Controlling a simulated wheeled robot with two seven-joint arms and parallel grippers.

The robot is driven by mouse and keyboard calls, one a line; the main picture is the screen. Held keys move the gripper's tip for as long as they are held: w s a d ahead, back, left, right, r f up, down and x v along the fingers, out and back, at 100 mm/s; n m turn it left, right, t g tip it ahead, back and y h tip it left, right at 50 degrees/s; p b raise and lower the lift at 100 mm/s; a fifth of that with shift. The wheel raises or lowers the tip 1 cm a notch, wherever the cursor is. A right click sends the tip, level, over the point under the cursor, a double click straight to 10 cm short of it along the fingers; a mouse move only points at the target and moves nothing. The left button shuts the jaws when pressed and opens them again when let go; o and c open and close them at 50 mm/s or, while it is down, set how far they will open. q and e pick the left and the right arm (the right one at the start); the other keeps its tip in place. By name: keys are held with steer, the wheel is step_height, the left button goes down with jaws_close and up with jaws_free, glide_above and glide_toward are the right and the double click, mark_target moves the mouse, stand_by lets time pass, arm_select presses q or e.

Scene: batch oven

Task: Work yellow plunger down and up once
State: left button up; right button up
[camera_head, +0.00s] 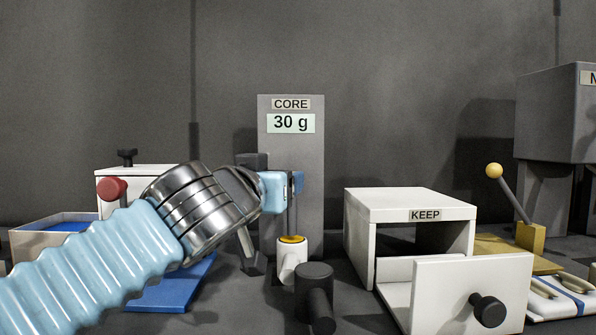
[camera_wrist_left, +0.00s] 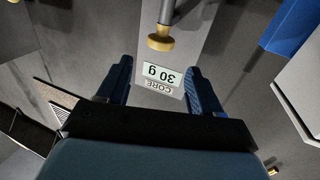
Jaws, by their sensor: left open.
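The yellow plunger (camera_head: 293,239) shows as a yellow disc on a small white body at the foot of the grey CORE panel (camera_head: 291,160). In the left wrist view a yellow knob (camera_wrist_left: 160,42) on a thin pale stem lies beyond the fingertips, in front of the upside-down panel. My left gripper (camera_head: 286,188) is above the yellow disc in the head view, and its fingers hide part of what is behind them. In the wrist view the left gripper (camera_wrist_left: 157,85) is open, with nothing gripped between its fingers. My right gripper is in neither view.
A dark cylindrical piece (camera_head: 314,287) stands in front of the plunger. The white KEEP box (camera_head: 408,207) is right, its drawer (camera_head: 470,292) pulled forward. Farther right is a yellow-ball lever (camera_head: 515,205). A blue tray (camera_head: 177,289) and red knob (camera_head: 112,188) are left.

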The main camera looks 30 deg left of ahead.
arm_select(q)
steer(key=p+x, duration=0.2)
steer(key=x, duration=1)
steer(key=shift+a+f, duration=0.1)
